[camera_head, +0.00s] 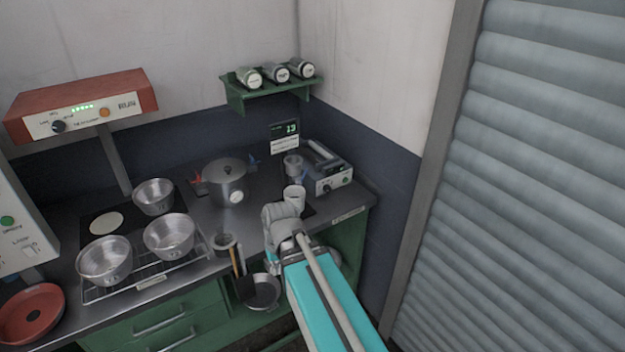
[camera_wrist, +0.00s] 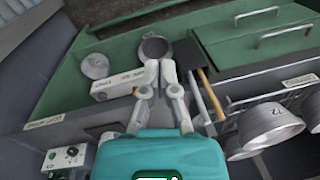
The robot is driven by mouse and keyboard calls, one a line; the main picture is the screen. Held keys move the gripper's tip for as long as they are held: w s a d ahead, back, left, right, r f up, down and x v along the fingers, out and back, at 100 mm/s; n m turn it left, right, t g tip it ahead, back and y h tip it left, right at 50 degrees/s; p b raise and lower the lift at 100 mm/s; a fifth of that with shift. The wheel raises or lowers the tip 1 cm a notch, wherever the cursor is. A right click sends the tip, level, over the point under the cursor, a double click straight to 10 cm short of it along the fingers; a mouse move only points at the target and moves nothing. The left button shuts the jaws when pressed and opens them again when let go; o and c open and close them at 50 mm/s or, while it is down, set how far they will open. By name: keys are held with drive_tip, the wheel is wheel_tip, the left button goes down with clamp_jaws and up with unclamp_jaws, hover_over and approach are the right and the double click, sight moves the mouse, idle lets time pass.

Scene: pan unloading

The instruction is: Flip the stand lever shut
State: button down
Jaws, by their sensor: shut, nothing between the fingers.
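My gripper (camera_wrist: 160,72) is shut and empty in the wrist view, its two fingers side by side and pointing down past the counter's front. A white labelled block (camera_wrist: 112,88) lies just left of the fingertips, with a round metal piece (camera_wrist: 95,66) beyond it. I cannot tell which part is the stand lever. A lidded pot (camera_head: 229,184) stands on the counter in the head view, with a red piece (camera_head: 197,184) on its left and a blue one (camera_head: 253,162) on its right. In the head view my arm hides much of the counter's front right.

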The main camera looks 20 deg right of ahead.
drive_tip(key=w+d+f+m+t+y+b, duration=0.2)
drive_tip(key=w+f+m+y+b, duration=0.15)
drive_tip(key=w+y+b, duration=0.35)
drive_tip(key=m+t+y+b, duration=0.5)
drive_tip(key=m+t+b, duration=0.6)
drive_tip(key=t+b, duration=0.35)
approach(304, 176)
drive_tip(key=s+d+f, duration=0.1)
drive_tip(key=d+f, duration=0.1)
drive_tip(key=d, duration=0.5)
drive_tip(key=shift+s+a, duration=0.1)
drive_tip(key=shift+a, duration=0.1)
drive_tip(key=shift+s+a+r+p+x, duration=0.25)
drive_tip(key=shift+p+x, duration=0.55)
drive_tip(key=shift+x, duration=1.35)
drive_tip(key=shift+s+a+r+p+x, duration=0.1)
drive_tip(key=shift+s+a+p+x, duration=0.5)
drive_tip(key=shift+x, duration=1.55)
drive_tip(key=shift+r+p+x, duration=0.15)
drive_tip(key=shift+p+x, duration=0.9)
drive_tip(key=shift+x, duration=1.05)
